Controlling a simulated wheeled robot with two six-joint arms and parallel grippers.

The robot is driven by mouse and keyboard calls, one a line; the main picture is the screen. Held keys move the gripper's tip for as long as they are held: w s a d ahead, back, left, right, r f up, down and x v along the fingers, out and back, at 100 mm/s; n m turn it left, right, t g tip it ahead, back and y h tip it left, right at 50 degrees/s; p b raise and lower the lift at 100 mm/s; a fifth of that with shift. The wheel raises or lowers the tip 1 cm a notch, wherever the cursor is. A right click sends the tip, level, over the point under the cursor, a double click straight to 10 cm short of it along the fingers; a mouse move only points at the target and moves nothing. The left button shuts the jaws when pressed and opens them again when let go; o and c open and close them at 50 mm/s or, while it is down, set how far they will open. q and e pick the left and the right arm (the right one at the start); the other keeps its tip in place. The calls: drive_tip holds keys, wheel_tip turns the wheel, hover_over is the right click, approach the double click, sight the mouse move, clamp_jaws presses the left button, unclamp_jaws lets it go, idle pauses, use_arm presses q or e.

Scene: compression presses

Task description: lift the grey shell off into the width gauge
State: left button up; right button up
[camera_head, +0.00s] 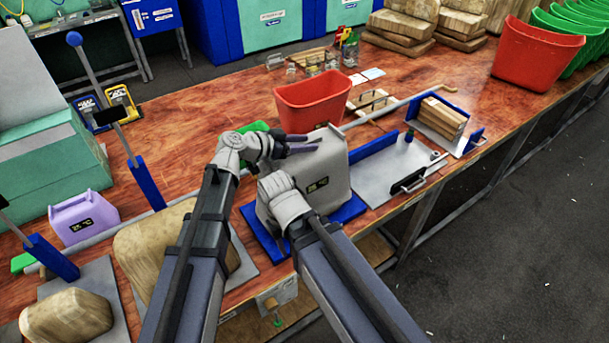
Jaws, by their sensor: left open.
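The grey shell (331,171), a boxy can-like body with a yellow-black label, stands upright on a blue base (345,211) at the table's front edge. My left gripper (308,145) has two dark purple fingers, apart and empty, at the shell's upper left; I cannot tell whether they touch it. My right gripper (289,208) is at the shell's lower left front; its fingers are hidden, so its opening does not show. The width gauge appears to be the grey plate (378,183) with a blue fence (373,146) and black handle, right of the shell; its plate is bare.
A red bin (312,101) stands behind the shell. A blue holder with wooden blocks (442,117) is beyond the gauge. A lilac can (83,217), presses with blue lever posts (146,183) and tan blocks (66,316) fill the left.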

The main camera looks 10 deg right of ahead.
use_arm(q)
clamp_jaws()
idle(1.4)
